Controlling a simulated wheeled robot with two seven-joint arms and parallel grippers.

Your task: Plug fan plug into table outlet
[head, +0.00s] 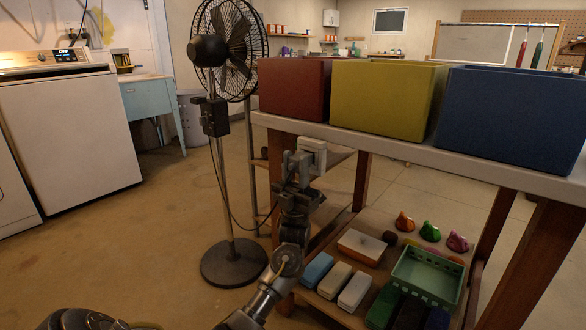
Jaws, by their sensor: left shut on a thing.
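A black standing fan (229,40) stands left of the table, with its round base (234,262) on the floor. Its thin dark cord (233,214) hangs from the pole and curves up toward my left gripper. My left gripper (298,172) is raised at the table's near left corner and is shut on the fan plug, which is mostly hidden by the fingers. A pale square block that looks like the table outlet (313,147) shows just beyond the fingertips, below the tabletop edge. I cannot tell whether plug and outlet touch. My right gripper is not in view.
Red (294,88), yellow (382,100) and blue (508,118) bins line the tabletop (455,155). The lower shelf holds a green basket (428,275), a white-orange tray (362,245) and several small items. A washer (70,130) stands at left. The floor between is clear.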

